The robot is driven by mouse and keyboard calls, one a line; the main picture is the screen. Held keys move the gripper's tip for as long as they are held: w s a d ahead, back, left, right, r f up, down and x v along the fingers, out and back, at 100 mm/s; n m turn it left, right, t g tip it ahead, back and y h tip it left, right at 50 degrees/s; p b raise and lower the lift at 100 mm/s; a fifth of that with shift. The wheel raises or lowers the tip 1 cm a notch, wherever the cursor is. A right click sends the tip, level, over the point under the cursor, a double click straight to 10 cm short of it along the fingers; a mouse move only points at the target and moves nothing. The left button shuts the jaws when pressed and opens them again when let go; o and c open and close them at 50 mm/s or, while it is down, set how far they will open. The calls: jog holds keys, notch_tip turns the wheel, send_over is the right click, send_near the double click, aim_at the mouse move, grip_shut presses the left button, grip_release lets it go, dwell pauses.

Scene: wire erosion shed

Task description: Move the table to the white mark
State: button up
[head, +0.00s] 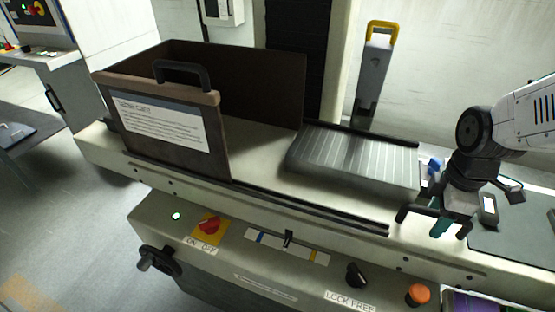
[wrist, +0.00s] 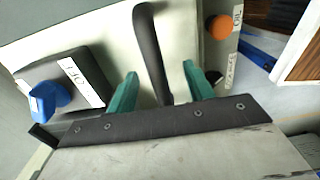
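The grooved grey table (head: 355,160) lies on the machine bed, right of the brown box-like guard. On the front panel a pale scale strip (head: 265,240) carries a blue mark and a yellow mark. A black pointer (head: 288,239) stands between them; I cannot make out a separate white mark. A black handwheel (head: 160,262) is at the panel's left end. My gripper (head: 438,225) is low over the bed's right end. In the wrist view my gripper (wrist: 160,90) is open, its teal fingers either side of a black bar (wrist: 150,50). I cannot tell whether they touch it.
The guard (head: 165,125) has a black handle on top. The panel has a red switch (head: 209,227), a black lock lever (head: 356,275) and an orange button (head: 418,294). A blue knob (wrist: 48,102) shows in the wrist view.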

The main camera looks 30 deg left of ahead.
jog(key=o, duration=0.5)
jog(key=shift+r, duration=0.1)
jog(key=shift+r, duration=3.9)
jog(key=shift+s+d+f+m, duration=0.15)
jog(key=shift+s+m, duration=0.25)
jog(key=shift+m, duration=0.5)
jog(key=s+d+r+m, duration=0.2)
jog(key=s+d+m, duration=0.4)
jog(key=s+d+r+m+t, duration=0.1)
jog(key=s+d+r+m, duration=0.2)
jog(key=s+d+m, duration=0.3)
jog(key=s+d+r+m, duration=0.2)
jog(key=s+d+m, duration=0.4)
jog(key=s+d, duration=0.1)
jog(key=shift+s+d+r, duration=0.15)
jog(key=shift+s+r, duration=0.15)
jog(key=shift+r, duration=0.05)
